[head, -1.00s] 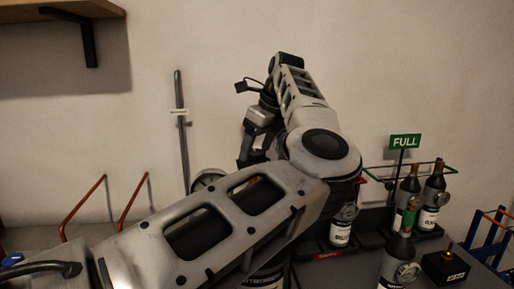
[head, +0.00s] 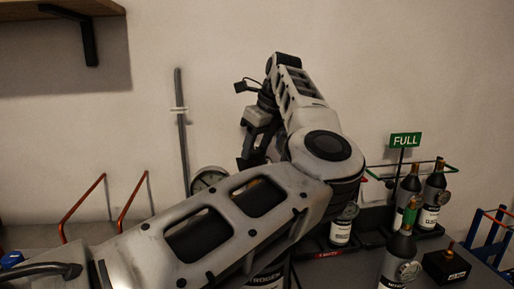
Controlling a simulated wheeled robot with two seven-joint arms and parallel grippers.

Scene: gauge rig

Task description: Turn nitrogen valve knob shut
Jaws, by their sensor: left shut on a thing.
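My left arm comes in from the left and covers the middle of the head view. My left gripper (head: 252,155) points down behind the forearm, and its fingertips are largely hidden. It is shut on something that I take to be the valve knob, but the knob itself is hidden. Below the arm, part of a dark cylinder with a nitrogen label (head: 266,278) shows. A round gauge (head: 208,180) shows just left of the gripper, partly covered by the arm. My right gripper is not in view.
At the right, a green FULL sign (head: 405,140) stands over a rack with several small labelled bottles (head: 432,200). A bottle with a green neck (head: 399,255) stands in front, beside a black box (head: 446,264). Red wire frames (head: 82,208) are at the left. A shelf (head: 60,8) is above.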

